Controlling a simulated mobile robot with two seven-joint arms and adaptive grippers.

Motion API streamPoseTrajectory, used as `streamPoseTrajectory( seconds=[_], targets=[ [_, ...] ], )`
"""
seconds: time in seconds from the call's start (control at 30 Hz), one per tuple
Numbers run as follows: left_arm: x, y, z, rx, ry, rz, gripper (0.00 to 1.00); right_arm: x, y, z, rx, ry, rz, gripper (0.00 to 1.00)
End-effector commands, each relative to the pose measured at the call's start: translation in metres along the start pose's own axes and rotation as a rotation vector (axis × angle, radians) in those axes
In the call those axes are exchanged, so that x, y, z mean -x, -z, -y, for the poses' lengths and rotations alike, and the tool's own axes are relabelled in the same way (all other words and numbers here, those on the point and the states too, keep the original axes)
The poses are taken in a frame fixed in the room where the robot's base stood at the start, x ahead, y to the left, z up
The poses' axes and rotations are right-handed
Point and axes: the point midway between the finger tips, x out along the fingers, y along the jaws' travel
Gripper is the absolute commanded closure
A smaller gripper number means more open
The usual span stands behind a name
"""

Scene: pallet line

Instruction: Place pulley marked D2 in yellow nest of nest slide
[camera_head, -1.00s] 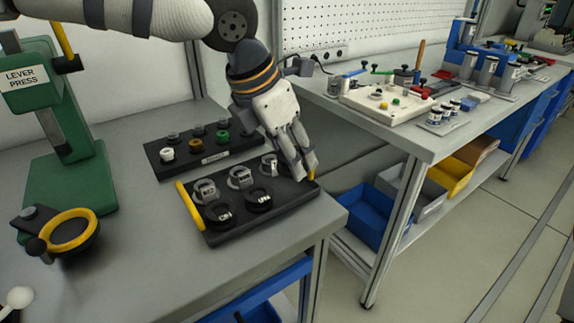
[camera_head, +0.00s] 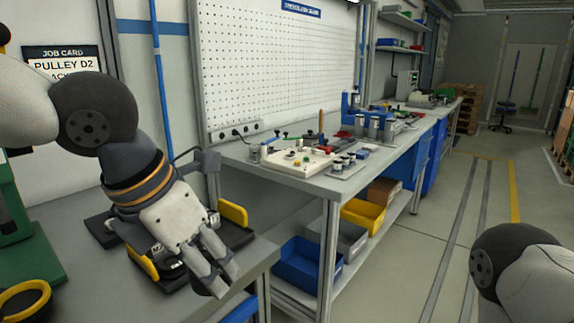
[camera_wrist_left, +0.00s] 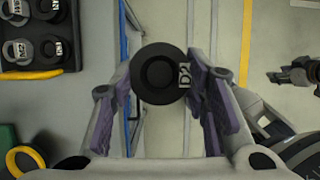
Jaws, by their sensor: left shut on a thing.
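My left gripper (camera_head: 222,274) is shut on the pulley marked D2. In the left wrist view the pulley (camera_wrist_left: 160,73) is a black disc with a round hub and a white D2 label, held between the two fingers (camera_wrist_left: 164,88). In the head view the fingers mostly hide it. The gripper is over the front edge of the near bench, beside the black pulley tray with yellow handles (camera_head: 233,213). The same tray (camera_wrist_left: 40,40) shows at upper left in the wrist view, with several pulleys in it. I cannot make out the nest slide or its yellow nest. My right gripper is out of the head view.
A second bench (camera_head: 312,183) stands beyond a gap, carrying a white board (camera_head: 298,160) with small parts. Blue (camera_head: 303,262) and yellow (camera_head: 364,215) bins sit on its lower shelf. A job card (camera_head: 62,68) reading PULLEY D2 hangs at left. The floor at right is open.

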Motion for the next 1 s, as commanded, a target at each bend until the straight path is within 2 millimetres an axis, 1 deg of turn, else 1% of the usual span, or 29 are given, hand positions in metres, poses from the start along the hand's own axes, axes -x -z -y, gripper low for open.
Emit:
streamPoseTrajectory(
  seconds=[0.07, 0.27, 0.37, 0.47, 0.57, 0.67, 0.8, 0.9, 1.0],
  targets=[
    [0.000, 0.000, -0.001, -0.010, 0.005, 0.001, 0.90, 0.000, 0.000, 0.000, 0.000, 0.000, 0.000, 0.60],
    [-0.018, 0.014, -0.008, -0.274, 0.121, 0.001, 0.90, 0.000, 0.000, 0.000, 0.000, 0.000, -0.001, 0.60],
    [-0.028, 0.023, -0.012, -0.433, 0.189, 0.000, 0.90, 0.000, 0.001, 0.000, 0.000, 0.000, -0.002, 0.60],
    [-0.040, 0.034, -0.015, -0.636, 0.274, 0.001, 0.90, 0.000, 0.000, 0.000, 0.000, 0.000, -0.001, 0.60],
    [-0.053, 0.048, -0.019, -0.889, 0.381, -0.001, 0.90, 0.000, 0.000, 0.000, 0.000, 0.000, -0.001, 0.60],
    [-0.067, 0.065, -0.021, -1.184, 0.504, -0.003, 0.90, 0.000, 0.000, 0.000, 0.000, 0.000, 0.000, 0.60],
    [-0.086, 0.091, -0.023, -1.633, 0.688, -0.004, 0.90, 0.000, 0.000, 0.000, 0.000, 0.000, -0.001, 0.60],
    [-0.095, 0.110, -0.023, -1.922, 0.806, -0.004, 0.90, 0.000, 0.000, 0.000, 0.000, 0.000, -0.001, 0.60],
    [-0.102, 0.124, -0.023, -2.137, 0.893, -0.004, 0.90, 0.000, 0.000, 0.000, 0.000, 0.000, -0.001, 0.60]
  ],
)
